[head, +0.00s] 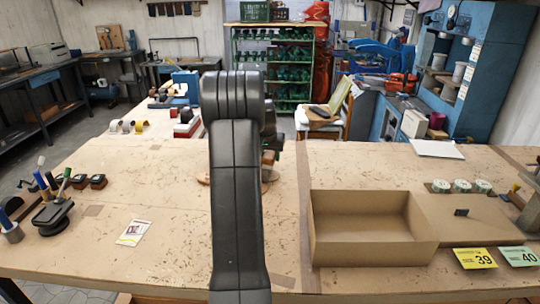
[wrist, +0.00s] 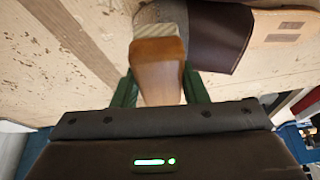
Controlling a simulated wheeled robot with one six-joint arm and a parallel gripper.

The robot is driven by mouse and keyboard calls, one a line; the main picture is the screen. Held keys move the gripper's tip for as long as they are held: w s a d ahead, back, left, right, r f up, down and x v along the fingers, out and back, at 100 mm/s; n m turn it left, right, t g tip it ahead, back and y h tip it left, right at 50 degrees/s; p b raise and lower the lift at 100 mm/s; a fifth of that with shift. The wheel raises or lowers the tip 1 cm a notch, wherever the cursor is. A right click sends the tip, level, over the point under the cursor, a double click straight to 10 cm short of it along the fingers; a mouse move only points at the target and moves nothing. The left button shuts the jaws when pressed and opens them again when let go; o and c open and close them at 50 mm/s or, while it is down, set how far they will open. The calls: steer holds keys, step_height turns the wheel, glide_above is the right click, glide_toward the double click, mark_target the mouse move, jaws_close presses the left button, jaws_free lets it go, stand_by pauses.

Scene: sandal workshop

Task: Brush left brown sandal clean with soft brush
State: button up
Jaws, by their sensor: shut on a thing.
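My gripper (wrist: 160,86) is shut on the soft brush (wrist: 158,58) in the wrist view, with a green finger on each side of its brown wooden handle. The brush's pale bristles show at its far end, near the picture's top. A sandal (wrist: 287,29) with a tan sole and a dark brown strap lies on the table just right of the bristles. I cannot tell whether the bristles touch it. The sandal is cut off by the picture's edge. In the head view my arm hides the brush and most of the work spot.
An open cardboard box (head: 372,258) stands right of my arm, with yellow (head: 474,258) and green (head: 519,256) number cards beside it. A paper packet (head: 133,232) lies left on the table. A tool holder (head: 52,213) and small dark items stand farther left. Bare table lies between packet and arm.

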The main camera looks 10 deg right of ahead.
steer(key=shift+f+b, duration=0.35)
steer(key=shift+f, duration=0.2)
steer(key=shift+w+r, duration=0.1)
steer(key=shift+r, duration=0.05)
steer(key=shift+w+d+p, duration=0.25)
steer(key=shift+w+p, duration=0.15)
steer(key=shift+w, duration=0.1)
steer(key=shift+w+d+p, duration=0.2)
steer(key=shift+w+p, duration=0.2)
steer(key=shift+w, duration=0.2)
steer(key=shift+s+a+b, duration=0.25)
steer(key=shift+s+b, duration=0.2)
steer(key=shift+s, duration=0.2)
steer(key=shift+s+a+b, duration=0.25)
steer(key=shift+s+b, duration=0.2)
steer(key=shift+s, duration=0.15)
steer(key=shift+w, duration=0.1)
